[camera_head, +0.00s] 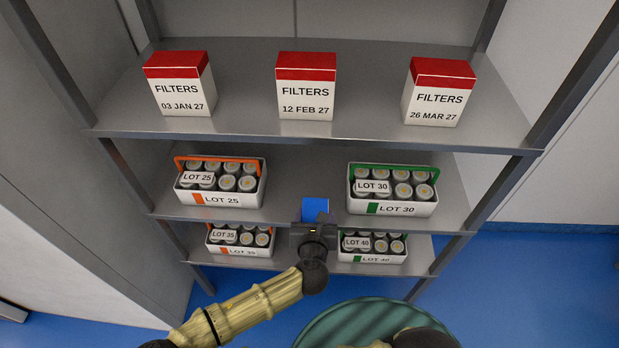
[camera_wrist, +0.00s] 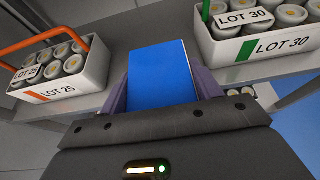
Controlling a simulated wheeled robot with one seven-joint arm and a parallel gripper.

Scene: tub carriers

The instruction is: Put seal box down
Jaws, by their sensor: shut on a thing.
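The seal box (camera_head: 315,209) is a small box with a plain blue face. It also shows in the wrist view (camera_wrist: 162,77), held between the two fingers of my gripper (camera_wrist: 160,90). In the head view my gripper (camera_head: 314,228) is in front of the shelf unit, between the LOT 25 and LOT 30 carriers. The box's far side and underside are hidden, and I cannot tell whether it touches the shelf.
The middle shelf (camera_head: 310,170) holds the LOT 25 carrier (camera_head: 228,200) and LOT 30 carrier (camera_head: 400,208), with bare shelf between. Below are the LOT 35 (camera_head: 238,251) and LOT 40 (camera_head: 375,258) carriers. Three filter boxes (camera_head: 307,100) stand on the top shelf.

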